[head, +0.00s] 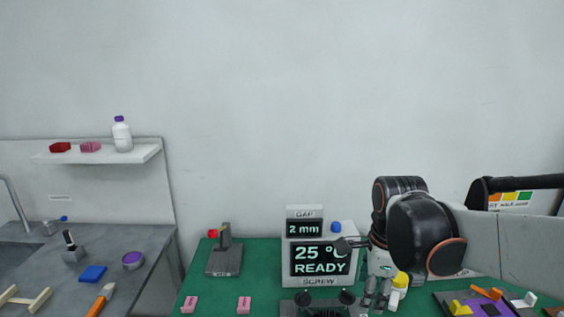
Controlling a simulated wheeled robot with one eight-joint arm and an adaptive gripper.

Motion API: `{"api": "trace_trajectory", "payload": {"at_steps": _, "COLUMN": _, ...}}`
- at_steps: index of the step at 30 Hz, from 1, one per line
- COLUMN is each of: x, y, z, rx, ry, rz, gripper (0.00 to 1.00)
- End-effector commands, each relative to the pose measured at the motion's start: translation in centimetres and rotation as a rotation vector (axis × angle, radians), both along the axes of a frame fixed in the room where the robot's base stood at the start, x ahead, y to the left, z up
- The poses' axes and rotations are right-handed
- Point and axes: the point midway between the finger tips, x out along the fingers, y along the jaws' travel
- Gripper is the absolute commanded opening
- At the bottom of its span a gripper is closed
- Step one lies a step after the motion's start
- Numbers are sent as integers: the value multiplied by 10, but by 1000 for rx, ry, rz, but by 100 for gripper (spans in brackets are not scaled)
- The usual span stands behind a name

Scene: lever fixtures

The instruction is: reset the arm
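My arm (425,235) comes in from the right over the green table. My gripper (376,298) hangs downward at its end, to the right of the display unit. The fingertips lie close to the dark base of that unit and are small in the picture. I cannot tell whether they are open or shut, or whether anything is between them. A yellow and white piece (398,288) shows just right of the fingers.
The display unit (319,258) reads "2 mm", "25 °C" and "READY". A grey lever fixture (224,258) with a red tip stands to its left. A tray of coloured pieces (480,302) is at the right. Green table (262,252) shows between the fixtures.

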Motion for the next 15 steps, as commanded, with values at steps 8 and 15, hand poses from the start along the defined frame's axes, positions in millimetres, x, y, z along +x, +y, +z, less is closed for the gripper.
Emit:
{"api": "trace_trajectory", "payload": {"at_steps": 8, "x": -48, "y": 0, "z": 21, "rx": -155, "ry": -169, "rz": 644, "gripper": 52}}
{"api": "trace_trajectory", "payload": {"at_steps": 15, "x": -85, "y": 0, "z": 26, "rx": -380, "ry": -283, "rz": 1179, "gripper": 52}}
